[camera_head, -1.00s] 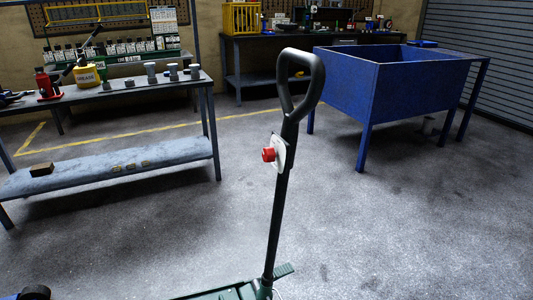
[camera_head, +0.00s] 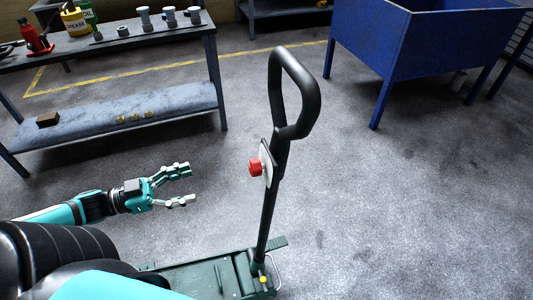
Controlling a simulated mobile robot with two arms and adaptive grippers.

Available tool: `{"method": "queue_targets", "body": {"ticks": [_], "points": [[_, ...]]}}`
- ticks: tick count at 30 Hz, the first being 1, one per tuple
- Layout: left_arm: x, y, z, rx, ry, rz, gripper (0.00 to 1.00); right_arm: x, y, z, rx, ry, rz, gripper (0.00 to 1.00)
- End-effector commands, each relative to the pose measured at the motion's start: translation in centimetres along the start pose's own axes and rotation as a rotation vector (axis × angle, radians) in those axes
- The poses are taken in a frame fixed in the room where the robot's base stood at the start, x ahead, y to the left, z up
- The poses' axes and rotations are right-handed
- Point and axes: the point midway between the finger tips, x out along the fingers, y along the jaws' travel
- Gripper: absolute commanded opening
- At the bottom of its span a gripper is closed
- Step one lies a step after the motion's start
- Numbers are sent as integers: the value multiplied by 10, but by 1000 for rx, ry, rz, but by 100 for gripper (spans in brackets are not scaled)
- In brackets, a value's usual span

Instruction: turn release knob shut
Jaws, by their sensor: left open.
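The red release knob (camera_head: 255,167) sticks out to the left from a pale plate (camera_head: 266,163) on the jack's black handle (camera_head: 268,205). The handle stands nearly upright, with a loop grip (camera_head: 294,92) at its top. The green jack body (camera_head: 205,277) lies low at the bottom of the view, partly hidden by my arm. My left gripper (camera_head: 192,185) is open and empty, its fingers pointing right. In the picture it is to the left of the knob and lower, apart from it. My right gripper is not in view.
A grey workbench (camera_head: 100,47) with bottles and tools stands at the back left, with a lower shelf (camera_head: 130,110). A blue tub on legs (camera_head: 420,40) stands at the back right. The floor around the handle is clear.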

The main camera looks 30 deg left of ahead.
Motion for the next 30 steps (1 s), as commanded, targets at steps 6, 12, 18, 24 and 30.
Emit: {"method": "queue_targets", "body": {"ticks": [6,12,18,24,30], "points": [[36,0,1,5,5,2,64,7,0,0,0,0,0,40],[81,0,2,6,6,1,64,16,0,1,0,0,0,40],[123,0,2,5,6,-1,64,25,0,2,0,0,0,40],[153,-1,1,5,3,-2,64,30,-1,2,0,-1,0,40],[167,0,1,3,2,-2,64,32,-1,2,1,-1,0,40]]}}
